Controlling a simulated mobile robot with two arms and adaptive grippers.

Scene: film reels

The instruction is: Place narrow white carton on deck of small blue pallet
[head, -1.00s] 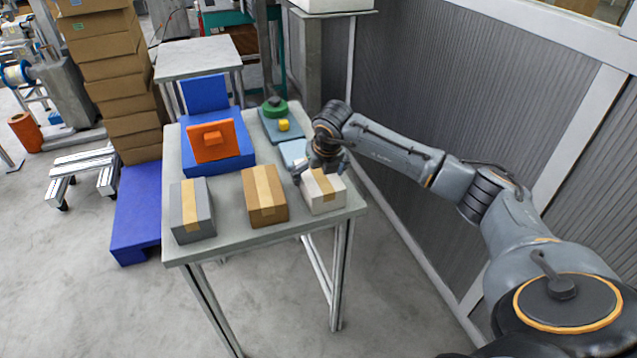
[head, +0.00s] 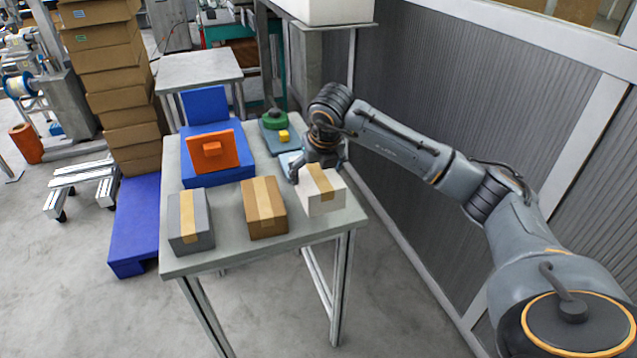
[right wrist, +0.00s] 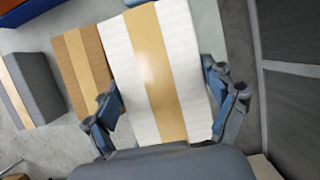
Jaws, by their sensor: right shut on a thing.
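The narrow white carton (head: 335,203) has a tan tape strip and is at the near right corner of the grey table. My right gripper (head: 320,172) is shut on it from above, a finger on each side. In the right wrist view the carton (right wrist: 178,70) fills the middle between the fingers (right wrist: 165,108). It seems slightly above the tabletop, but its underside is hidden. A low blue pallet (head: 138,225) stands on the floor left of the table, and its visible deck is bare. My left gripper is not in view.
On the table (head: 225,253) are a brown carton (head: 264,215), a grey carton (head: 190,232), a blue stand (head: 235,172) with an orange piece (head: 213,150), and a green reel (head: 275,118). Stacked brown boxes (head: 112,80) rise behind the pallet. A ribbed wall (head: 450,95) is at right.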

